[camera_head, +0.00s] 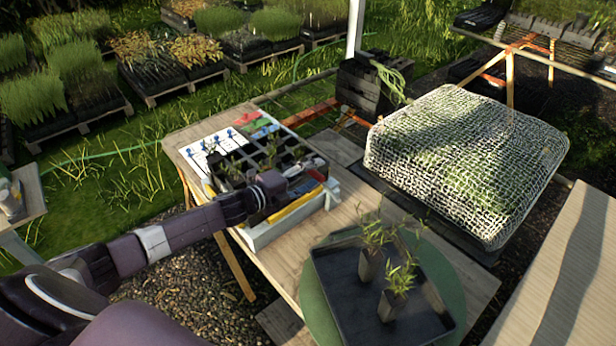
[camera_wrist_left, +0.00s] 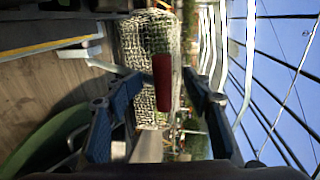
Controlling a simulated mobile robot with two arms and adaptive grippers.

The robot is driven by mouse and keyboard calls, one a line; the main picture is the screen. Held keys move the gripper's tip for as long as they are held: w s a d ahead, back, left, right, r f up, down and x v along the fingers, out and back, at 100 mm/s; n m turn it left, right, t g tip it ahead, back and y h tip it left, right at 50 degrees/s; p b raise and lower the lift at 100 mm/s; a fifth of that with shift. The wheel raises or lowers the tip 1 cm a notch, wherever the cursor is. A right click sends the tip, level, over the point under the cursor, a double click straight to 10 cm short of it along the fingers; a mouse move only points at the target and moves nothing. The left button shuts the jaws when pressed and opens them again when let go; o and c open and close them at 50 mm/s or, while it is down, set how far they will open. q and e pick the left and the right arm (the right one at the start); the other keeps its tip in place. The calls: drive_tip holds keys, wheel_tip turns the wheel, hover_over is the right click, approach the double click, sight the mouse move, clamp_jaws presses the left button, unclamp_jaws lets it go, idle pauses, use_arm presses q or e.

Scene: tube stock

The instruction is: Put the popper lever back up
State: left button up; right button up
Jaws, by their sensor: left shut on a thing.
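The popper (camera_head: 262,232) is a pale grey frame on the wooden table, with a black cell tray (camera_head: 238,178) holding small seedlings on it. My left arm reaches across its near side. My left gripper (camera_head: 300,180) is at the popper's right end, partly blending with it. In the left wrist view, the popper lever's red grip (camera_wrist_left: 162,84) sits between the two blue fingers, and my left gripper is shut on it. A pale bar (camera_wrist_left: 112,62) runs up to the grip. The lever's lower end is hard to make out. My right gripper is not in view.
A black tray (camera_head: 335,300) with potted seedlings stands on a round green mat (camera_head: 458,300) at the table's near end. A net-covered block (camera_head: 465,160) is to the right. Bare wooden tabletop (camera_head: 345,215) lies between popper and tray.

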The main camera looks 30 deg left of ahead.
use_arm(q)
drive_tip(key=shift+w+d+r, duration=0.2)
drive_tip(key=shift+w+r, duration=0.05)
drive_tip(key=shift+w, duration=0.15)
drive_tip(key=shift+w+d+r, duration=0.2)
drive_tip(key=shift+w, duration=0.2)
drive_tip(key=shift+a, duration=0.1)
drive_tip(key=shift+s+a+r, duration=0.1)
drive_tip(key=shift+s, duration=0.2)
drive_tip(key=f+v, duration=0.2)
drive_tip(key=v, duration=0.9)
drive_tip(key=shift+s+a+r, duration=0.2)
drive_tip(key=shift+s+a, duration=0.05)
drive_tip(key=shift+s, duration=0.15)
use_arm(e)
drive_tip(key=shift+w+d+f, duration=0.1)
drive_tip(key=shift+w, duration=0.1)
